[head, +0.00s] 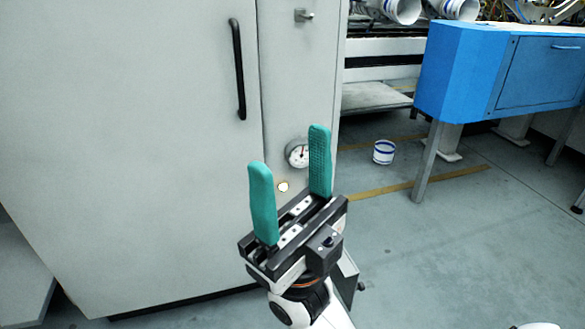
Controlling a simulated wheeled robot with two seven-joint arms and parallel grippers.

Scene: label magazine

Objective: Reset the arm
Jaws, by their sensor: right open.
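My right gripper (290,182) is in the middle of the head view, with its two teal fingers pointing up and spread wide apart. Nothing is between the fingers. It is in front of a large light-grey cabinet (130,130), and I cannot tell how far it is from the cabinet's face. My left gripper is not in view.
The cabinet has a black handle (238,70) and a round gauge (298,153). A blue workbench (470,75) on legs stands at the right. A white and blue roll (384,152) is on the floor. Open floor (440,260) lies at the lower right.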

